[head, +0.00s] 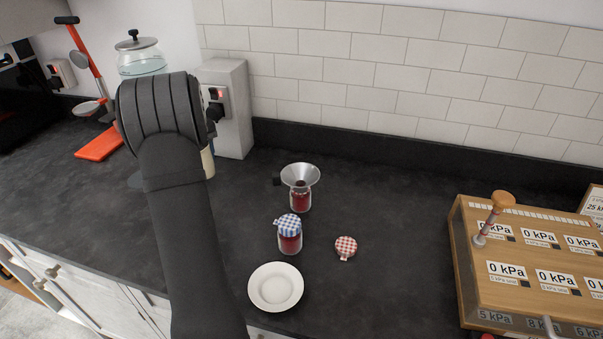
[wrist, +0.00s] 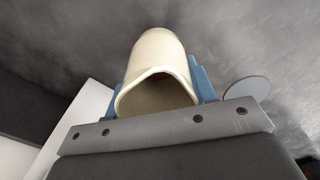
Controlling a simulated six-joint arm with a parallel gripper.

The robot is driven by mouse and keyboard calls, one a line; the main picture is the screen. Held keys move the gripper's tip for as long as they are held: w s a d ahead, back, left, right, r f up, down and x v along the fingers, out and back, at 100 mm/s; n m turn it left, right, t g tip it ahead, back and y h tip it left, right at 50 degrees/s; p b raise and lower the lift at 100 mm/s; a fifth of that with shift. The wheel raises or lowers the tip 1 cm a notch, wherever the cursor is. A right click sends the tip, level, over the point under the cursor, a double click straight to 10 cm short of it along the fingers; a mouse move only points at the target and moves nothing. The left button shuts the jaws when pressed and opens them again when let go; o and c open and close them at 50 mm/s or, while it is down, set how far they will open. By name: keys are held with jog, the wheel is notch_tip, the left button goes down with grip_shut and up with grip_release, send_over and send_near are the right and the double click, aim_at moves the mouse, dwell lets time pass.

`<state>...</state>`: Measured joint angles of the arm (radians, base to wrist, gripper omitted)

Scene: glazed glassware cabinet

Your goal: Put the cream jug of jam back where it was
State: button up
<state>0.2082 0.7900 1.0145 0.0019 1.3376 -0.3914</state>
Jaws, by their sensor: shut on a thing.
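The cream jug (wrist: 160,62) fills the middle of the wrist view, its lipped mouth toward the camera. My gripper (wrist: 162,90) is shut on it, with blue finger pads on both sides. In the head view my arm hides most of the jug; only a cream sliver (head: 208,163) shows at the arm's right side, by the grey block. What is inside the jug is too dark to make out. I cannot tell whether its base touches the counter.
A jam jar with a metal funnel (head: 300,176), a jar with a blue checked cover (head: 289,234), a red checked lid (head: 346,246) and a white saucer (head: 276,288) stand right of my arm. A grey socket block (head: 230,135) is close behind. A wooden kPa case (head: 530,265) stands right.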

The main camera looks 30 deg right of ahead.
jog(key=shift+w+a, duration=0.2)
jog(key=shift+a, duration=0.05)
jog(key=shift+s+d+r+n, duration=0.1)
jog(key=shift+s+d+n, duration=0.05)
jog(key=shift+d, duration=0.45)
jog(key=shift+s+d+r+n, duration=0.1)
jog(key=shift+d+n, duration=0.05)
jog(key=shift+d, duration=0.45)
jog(key=s+d+r+n, duration=0.2)
jog(key=s+d+n, duration=0.2)
jog(key=s+d, duration=0.45)
jog(key=s+d+r+n, duration=0.3)
jog(key=s+d, duration=0.2)
jog(key=d, duration=0.6)
jog(key=s+d+r+n, duration=0.2)
jog(key=s+d+n, duration=0.2)
jog(key=s+d, duration=0.45)
jog(key=shift+w+a+f, duration=0.45)
jog(key=shift+w+f, duration=1.35)
jog(key=shift+w, duration=0.15)
jog(key=shift+w+a+f, duration=0.45)
jog(key=shift+w+f, duration=1.35)
jog(key=shift+w, duration=0.2)
jog(key=shift+w+a+f, duration=0.45)
jog(key=shift+w+f, duration=1.35)
jog(key=shift+w, duration=0.15)
jog(key=shift+f, duration=0.1)
jog(key=o, duration=1.2)
jog(key=shift+f, duration=0.1)
